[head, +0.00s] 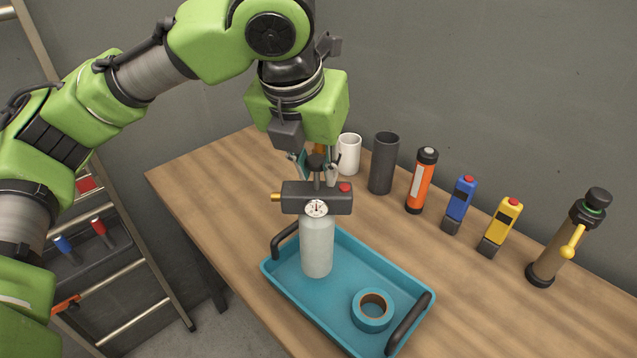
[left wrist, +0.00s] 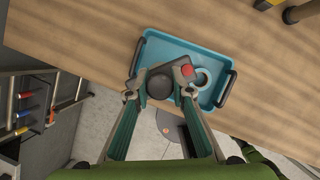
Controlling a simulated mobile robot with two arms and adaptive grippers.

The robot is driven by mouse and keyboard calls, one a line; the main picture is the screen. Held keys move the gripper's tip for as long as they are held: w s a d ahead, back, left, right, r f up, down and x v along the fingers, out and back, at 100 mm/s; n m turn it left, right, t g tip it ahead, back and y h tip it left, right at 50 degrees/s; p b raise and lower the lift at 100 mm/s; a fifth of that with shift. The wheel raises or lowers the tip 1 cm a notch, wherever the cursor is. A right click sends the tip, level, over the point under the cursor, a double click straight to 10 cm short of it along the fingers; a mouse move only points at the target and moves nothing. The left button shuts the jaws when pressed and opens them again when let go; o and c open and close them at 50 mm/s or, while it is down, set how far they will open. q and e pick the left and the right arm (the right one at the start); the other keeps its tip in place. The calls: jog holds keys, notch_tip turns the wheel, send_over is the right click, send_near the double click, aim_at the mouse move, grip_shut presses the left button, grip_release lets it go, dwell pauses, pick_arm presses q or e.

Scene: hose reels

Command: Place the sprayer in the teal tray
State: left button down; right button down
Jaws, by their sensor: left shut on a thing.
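The sprayer (head: 317,245) has a pale grey bottle, a dark head with a gauge, a red button and a brass nozzle. It is upright over the left part of the teal tray (head: 372,252); I cannot tell whether its base touches the tray floor. My left gripper (head: 318,168) points down and is shut on the knob at the sprayer's top. In the left wrist view the fingers (left wrist: 160,92) flank the round black knob, with the red button (left wrist: 188,70) beside it and the tray (left wrist: 180,38) below. My right gripper is not in view.
A teal tape roll (head: 373,310) lies in the tray's right part. Behind stand a white cup (head: 348,154), a dark cup (head: 384,163), an orange flashlight (head: 421,182), a blue device (head: 459,205), a yellow device (head: 501,227) and a brown-and-black bottle (head: 567,240). A wall is behind the table.

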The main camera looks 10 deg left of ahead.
aim_at(318, 188)
pick_arm(q)
jog(key=shift+w+f, duration=0.9)
jog(key=shift+f, duration=0.2)
jog(key=shift+w+a+f+p, duration=0.1)
jog(key=shift+f+p, duration=0.25)
jog(key=shift+f, duration=1.3)
jog(key=c, duration=1.8)
grip_release()
jog(key=v, duration=1.2)
